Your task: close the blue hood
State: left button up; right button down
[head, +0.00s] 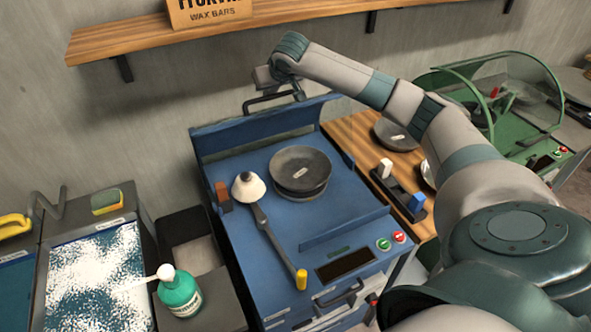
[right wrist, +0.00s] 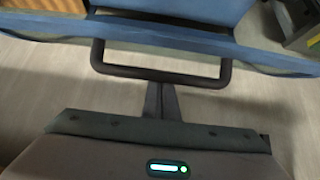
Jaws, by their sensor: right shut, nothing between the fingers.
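The blue hood (head: 265,125) stands raised at the back of the blue machine (head: 330,205), leaving its top uncovered. A dark bar handle (head: 273,98) sticks out from the hood's upper edge. The handle (right wrist: 160,76) and the hood's blue edge (right wrist: 185,37) also show in the right wrist view. My right gripper (head: 264,78) is shut and empty, just behind and above the handle. In the right wrist view its closed fingers (right wrist: 161,98) reach up to the handle's bar; I cannot tell whether they touch it. My left gripper is not in view.
A wooden shelf (head: 160,37) is on the wall above. A green-hooded machine (head: 500,100) stands right, a green bottle (head: 179,292) left.

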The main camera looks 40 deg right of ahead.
aim_at(273, 97)
jog(key=shift+s+a+f, duration=0.15)
jog(key=shift+s+f, duration=0.15)
jog(key=shift+f, duration=0.4)
jog(key=shift+s+a+r+p, duration=0.15)
jog(key=shift+s+p, duration=0.2)
jog(key=shift+s, duration=0.2)
jog(key=shift+s+a+r+p, duration=0.1)
jog(key=shift+s+p, duration=0.25)
jog(key=shift+s, duration=0.2)
jog(key=shift+s+a+p, duration=0.25)
jog(key=shift+s+p, duration=0.15)
jog(key=shift+s, duration=0.55)
jog(key=shift+w+d, duration=0.15)
jog(key=shift+w, duration=0.1)
jog(key=s+p, duration=0.1)
jog(key=s+r+p, duration=0.2)
jog(key=s, duration=0.1)
jog(key=shift+a+r, duration=0.15)
jog(key=shift+a, duration=0.15)
